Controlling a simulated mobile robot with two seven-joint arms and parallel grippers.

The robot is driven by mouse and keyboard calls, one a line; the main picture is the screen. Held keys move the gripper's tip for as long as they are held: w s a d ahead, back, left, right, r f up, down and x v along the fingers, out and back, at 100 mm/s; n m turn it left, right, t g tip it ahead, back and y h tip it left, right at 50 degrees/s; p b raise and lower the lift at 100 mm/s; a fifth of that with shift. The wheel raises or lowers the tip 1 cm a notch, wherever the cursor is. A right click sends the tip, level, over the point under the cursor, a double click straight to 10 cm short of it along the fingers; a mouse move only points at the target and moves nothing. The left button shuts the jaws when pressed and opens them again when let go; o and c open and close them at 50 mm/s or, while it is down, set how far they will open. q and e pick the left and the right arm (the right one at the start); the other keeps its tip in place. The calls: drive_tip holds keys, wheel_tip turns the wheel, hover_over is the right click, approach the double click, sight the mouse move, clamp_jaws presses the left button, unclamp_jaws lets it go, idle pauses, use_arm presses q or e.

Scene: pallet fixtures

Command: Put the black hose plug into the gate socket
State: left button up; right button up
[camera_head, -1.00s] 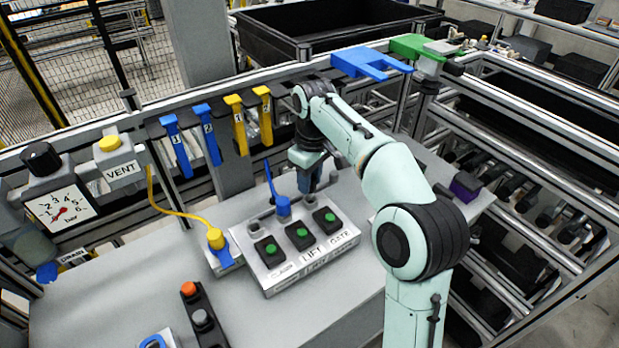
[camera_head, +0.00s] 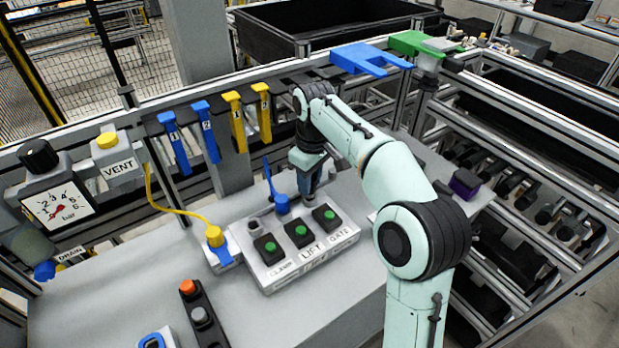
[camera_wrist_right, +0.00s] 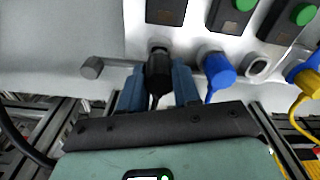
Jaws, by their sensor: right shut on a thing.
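The grey valve block (camera_head: 290,271) on the bench has labels CLAMP, LIFT and GATE and a green button by each. My right gripper (camera_head: 309,188) is at the GATE end, pointing down, and hides the gate socket in the head view. In the right wrist view its blue fingers (camera_wrist_right: 158,88) are shut on the black hose plug (camera_wrist_right: 158,72). The plug's front end meets the block at the gate position; how deep it sits I cannot tell. A blue plug (camera_head: 282,204) sits in the LIFT position, right beside the gripper. My left gripper is not in view.
The CLAMP socket (camera_head: 254,228) is empty. A yellow plug (camera_head: 215,237) with a yellow hose stands left of the block. A grey stub (camera_wrist_right: 92,67) is near the fingers. Numbered blue and yellow tags (camera_head: 238,122) hang behind.

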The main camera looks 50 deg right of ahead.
sight(312, 180)
drive_tip(key=shift+f+b, duration=0.5)
drive_tip(key=shift+f, duration=0.4)
drive_tip(key=o, duration=1.1)
wheel_tip(312, 180, up, 13)
drive_tip(key=p, duration=0.5)
drive_tip(key=shift+s+r, duration=0.2)
drive_tip(key=shift+s, duration=0.15)
